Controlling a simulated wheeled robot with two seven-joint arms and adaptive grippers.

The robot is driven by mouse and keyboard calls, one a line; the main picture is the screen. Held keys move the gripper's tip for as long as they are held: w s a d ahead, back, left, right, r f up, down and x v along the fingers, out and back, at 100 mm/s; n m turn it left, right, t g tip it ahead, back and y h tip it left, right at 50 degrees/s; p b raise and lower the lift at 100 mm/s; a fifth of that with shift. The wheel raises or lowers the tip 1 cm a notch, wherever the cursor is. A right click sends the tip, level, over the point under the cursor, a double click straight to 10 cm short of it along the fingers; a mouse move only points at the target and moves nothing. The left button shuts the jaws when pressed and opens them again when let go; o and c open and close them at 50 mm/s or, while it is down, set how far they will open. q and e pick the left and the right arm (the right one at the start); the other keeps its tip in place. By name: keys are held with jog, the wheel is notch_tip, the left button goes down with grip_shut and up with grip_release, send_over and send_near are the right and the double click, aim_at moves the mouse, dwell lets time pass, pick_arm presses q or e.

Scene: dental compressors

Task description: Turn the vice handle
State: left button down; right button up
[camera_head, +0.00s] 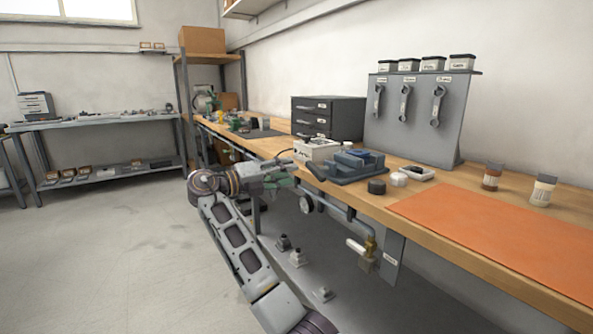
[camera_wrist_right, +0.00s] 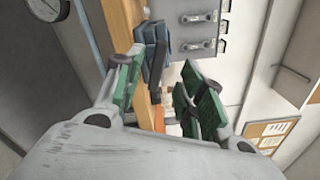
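The blue vice (camera_head: 355,163) sits on the wooden bench near its front edge. Its dark handle (camera_head: 316,172) sticks out at the vice's left, toward the bench edge. My right gripper (camera_head: 287,180) is left of the handle, at the front edge of the bench, and apart from it. In the right wrist view the right gripper (camera_wrist_right: 163,72) is open, its green-padded fingers spread with nothing held. The blue vice (camera_wrist_right: 169,52) and a dark bar that looks like its handle (camera_wrist_right: 151,48) appear beyond the fingertips. My left gripper is not in view.
A white box (camera_head: 316,149) stands left of the vice; a black round piece (camera_head: 376,187) and white pieces lie right of it. An orange mat (camera_head: 500,235) covers the right bench. A gauge (camera_head: 306,204) and brass valve (camera_head: 370,246) hang below the edge.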

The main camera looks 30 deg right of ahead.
jog(key=shift+s+a, duration=0.15)
jog(key=shift+a, duration=1.35)
